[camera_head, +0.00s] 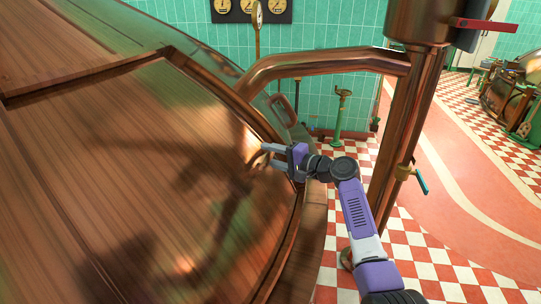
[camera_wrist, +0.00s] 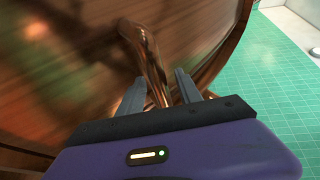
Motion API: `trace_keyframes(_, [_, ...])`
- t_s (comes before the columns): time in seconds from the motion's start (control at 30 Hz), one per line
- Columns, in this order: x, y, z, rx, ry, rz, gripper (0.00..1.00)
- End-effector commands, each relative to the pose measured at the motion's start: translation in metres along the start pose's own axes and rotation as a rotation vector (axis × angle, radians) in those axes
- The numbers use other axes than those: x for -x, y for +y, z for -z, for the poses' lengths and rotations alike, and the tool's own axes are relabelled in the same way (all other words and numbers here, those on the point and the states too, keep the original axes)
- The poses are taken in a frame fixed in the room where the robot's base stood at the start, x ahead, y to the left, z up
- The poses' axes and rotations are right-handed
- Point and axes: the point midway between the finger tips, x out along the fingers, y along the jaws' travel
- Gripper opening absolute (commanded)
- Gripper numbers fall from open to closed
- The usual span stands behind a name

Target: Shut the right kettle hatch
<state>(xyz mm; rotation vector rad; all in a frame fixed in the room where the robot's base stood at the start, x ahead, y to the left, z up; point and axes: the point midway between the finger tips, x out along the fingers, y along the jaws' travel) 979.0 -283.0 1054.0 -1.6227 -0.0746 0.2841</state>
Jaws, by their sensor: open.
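The copper kettle (camera_head: 120,170) fills the left of the head view as a large, shiny curved surface with a raised rim. I cannot tell for sure which part is the hatch. My gripper (camera_head: 268,156) is open at the right side of this surface, its fingers pointing left. In the wrist view, a curved copper bar (camera_wrist: 150,62), looking like a handle, stands out from a round-edged copper panel (camera_wrist: 75,70). The bar runs between the fingers of my gripper (camera_wrist: 156,88). Whether either finger touches it is unclear.
A thick copper pipe (camera_head: 320,62) arches over beyond my gripper to an upright copper column (camera_head: 405,140). A valve with a blue handle (camera_head: 420,180) sits on the column. A green stand (camera_head: 339,115) is near the tiled wall. Checkered floor lies open at the right.

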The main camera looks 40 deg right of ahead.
Motion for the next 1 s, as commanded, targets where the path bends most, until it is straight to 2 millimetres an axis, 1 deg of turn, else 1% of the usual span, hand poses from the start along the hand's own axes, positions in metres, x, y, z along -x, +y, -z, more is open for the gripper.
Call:
trace_keyframes(0.03, [0.0001, 0.0001, -0.0001, 0.0, 0.0, 0.0, 0.38])
trace_keyframes(0.17, [0.0002, 0.0002, -0.0001, 0.0, 0.0, 0.0, 0.12])
trace_keyframes(0.2, [0.0002, 0.0002, -0.0001, 0.0, 0.0, 0.0, 0.04])
trace_keyframes(0.23, [0.0002, 0.0003, -0.0001, 0.0, 0.0, 0.0, 0.0])
trace_keyframes(1.0, [0.0004, 0.0008, -0.0001, -0.001, 0.0, -0.001, 0.0])
